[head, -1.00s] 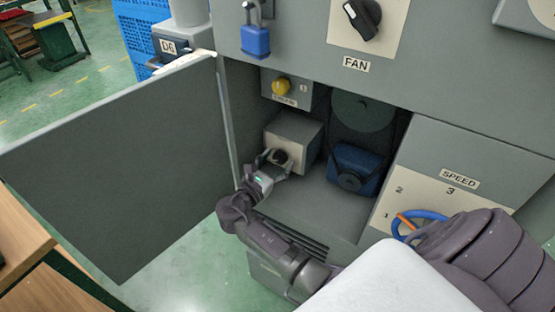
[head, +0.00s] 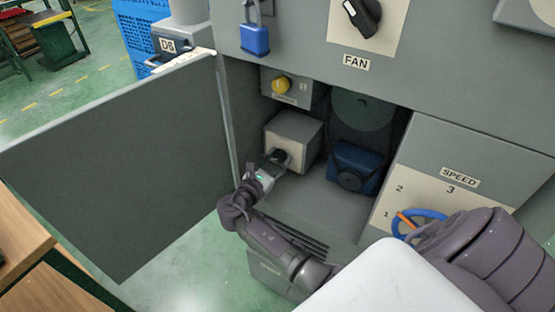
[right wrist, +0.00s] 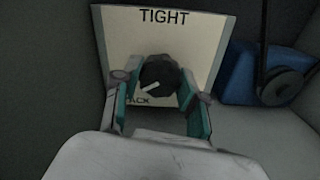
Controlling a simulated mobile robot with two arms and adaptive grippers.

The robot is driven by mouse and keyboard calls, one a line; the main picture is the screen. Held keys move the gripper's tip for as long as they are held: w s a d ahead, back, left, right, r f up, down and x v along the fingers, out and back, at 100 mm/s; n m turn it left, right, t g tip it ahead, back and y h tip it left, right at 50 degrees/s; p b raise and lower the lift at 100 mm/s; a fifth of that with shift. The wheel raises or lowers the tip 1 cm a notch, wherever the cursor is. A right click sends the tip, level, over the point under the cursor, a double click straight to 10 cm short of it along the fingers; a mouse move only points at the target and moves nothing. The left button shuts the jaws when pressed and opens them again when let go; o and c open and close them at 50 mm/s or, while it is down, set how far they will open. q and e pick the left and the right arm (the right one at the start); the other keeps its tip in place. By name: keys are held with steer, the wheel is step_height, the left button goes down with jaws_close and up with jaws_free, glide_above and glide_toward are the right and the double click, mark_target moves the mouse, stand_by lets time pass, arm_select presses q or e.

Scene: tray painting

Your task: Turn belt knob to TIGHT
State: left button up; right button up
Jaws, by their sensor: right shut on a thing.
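The belt knob (right wrist: 160,73) is round and black, on a pale plate (right wrist: 205,35) with TIGHT printed at its top. Its white pointer is aimed to the lower left, toward a partly hidden label ending in "ACK". In the head view the knob (head: 283,154) is on the front of a grey box (head: 303,132) inside the open cabinet. My right gripper (head: 275,161) is at the knob. In the right wrist view its fingers (right wrist: 159,88) are shut on the knob from both sides. My left gripper is not in view.
The open cabinet door (head: 120,160) stands to the left. A blue motor (head: 355,167) sits right of the box, below a dark pulley (head: 363,108). A yellow knob (head: 281,85) is above. The SPEED handwheel (head: 425,214) is near my right arm.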

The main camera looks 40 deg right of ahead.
steer(key=m+b, duration=0.1)
steer(key=m, duration=0.2)
steer(key=shift+f, duration=0.15)
steer(key=shift+m+b, duration=1)
steer(key=shift+m, duration=0.7)
steer(key=o, duration=1.1)
steer(key=shift+o, duration=0.2)
steer(key=v, duration=1.2)
